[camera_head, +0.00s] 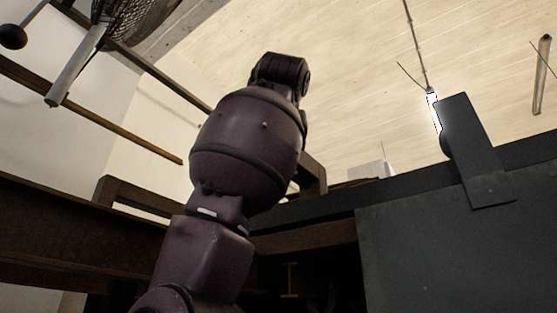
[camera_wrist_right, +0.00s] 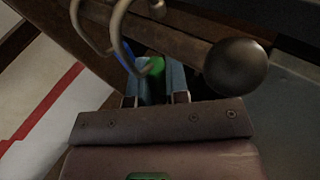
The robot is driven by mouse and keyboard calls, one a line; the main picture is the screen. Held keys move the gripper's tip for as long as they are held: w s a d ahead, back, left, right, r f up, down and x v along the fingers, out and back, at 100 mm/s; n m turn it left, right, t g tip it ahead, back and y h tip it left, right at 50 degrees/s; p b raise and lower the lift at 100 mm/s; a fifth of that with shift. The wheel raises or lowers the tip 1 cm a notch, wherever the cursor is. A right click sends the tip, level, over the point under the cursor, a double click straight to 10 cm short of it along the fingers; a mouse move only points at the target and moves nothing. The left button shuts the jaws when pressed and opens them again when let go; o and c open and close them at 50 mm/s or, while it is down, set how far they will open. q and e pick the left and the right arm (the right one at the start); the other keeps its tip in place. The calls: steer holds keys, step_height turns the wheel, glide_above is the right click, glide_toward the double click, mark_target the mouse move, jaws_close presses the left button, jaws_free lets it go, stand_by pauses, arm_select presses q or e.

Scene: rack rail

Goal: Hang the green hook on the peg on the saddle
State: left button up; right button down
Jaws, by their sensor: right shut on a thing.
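In the right wrist view my right gripper (camera_wrist_right: 154,75) is shut on the green hook (camera_wrist_right: 154,68), of which only a small rounded green part shows between the fingers. The rest of the hook is hidden or too dark to tell. In the head view a dark bracket, seemingly the saddle (camera_head: 478,150), sits over the top edge of a grey panel. A dark rounded part shows at its left side; I cannot tell if it is the peg. My left gripper is in neither view.
In the right wrist view curved metal hooks (camera_wrist_right: 117,35) and a dark round knob (camera_wrist_right: 235,67) are close beyond the fingers. In the head view a grey panel (camera_head: 460,250) fills the lower right, and dark beams (camera_head: 80,225) cross the left.

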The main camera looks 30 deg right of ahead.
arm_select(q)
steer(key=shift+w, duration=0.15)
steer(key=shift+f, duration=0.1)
arm_select(e)
steer(key=shift+f, duration=0.2)
steer(key=c, duration=1)
jaws_free()
steer(key=shift+c, duration=0.2)
